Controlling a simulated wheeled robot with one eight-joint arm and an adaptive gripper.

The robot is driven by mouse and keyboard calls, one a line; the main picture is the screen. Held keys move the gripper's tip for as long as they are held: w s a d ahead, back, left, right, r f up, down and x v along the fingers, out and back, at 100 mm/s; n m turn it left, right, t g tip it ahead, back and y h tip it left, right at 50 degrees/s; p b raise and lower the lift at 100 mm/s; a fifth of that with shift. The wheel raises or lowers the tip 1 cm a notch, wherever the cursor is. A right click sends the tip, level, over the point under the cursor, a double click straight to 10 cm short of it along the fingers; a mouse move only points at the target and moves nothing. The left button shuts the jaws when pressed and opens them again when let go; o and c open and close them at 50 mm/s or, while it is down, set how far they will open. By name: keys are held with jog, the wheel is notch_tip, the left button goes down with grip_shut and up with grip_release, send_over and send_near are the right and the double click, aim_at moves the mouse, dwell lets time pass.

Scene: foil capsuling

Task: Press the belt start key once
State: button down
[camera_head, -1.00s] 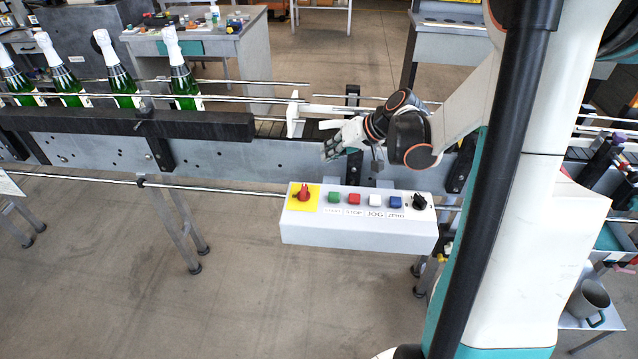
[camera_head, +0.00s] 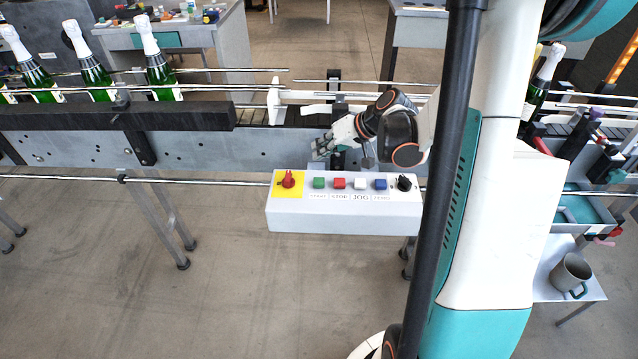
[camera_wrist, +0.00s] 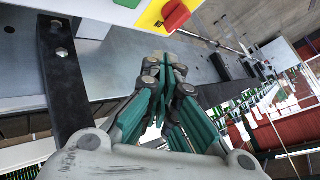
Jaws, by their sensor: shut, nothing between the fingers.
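The white control box (camera_head: 345,218) is fixed at the front of the conveyor. Its top carries a green key (camera_head: 319,183) with a small label that seems to read START, then a red key (camera_head: 339,183), a white key (camera_head: 360,184) and a blue key (camera_head: 380,184). My gripper (camera_head: 318,154) is shut and empty, behind and above the green key, apart from it. In the wrist view the shut fingers (camera_wrist: 166,68) point toward the conveyor side. The box's yellow plate (camera_wrist: 154,17) shows at the top edge there; most of the keys are out of view.
A red knob (camera_head: 289,180) on yellow stands left of the keys, a black selector (camera_head: 404,183) right. Guide rails (camera_head: 200,182) and the conveyor's side plate (camera_head: 75,150) are close to my gripper. Green bottles (camera_head: 160,70) stand on the belt. The floor in front is clear.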

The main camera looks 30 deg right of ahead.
aim_at(321, 179)
notch_tip(321, 179, down, 7)
jog(key=b, duration=0.4)
jog(key=shift+r+b, duration=0.1)
jog(key=shift+b, duration=0.25)
dwell(0.9)
jog(key=shift+f+b, duration=0.4)
jog(key=shift+b, duration=0.05)
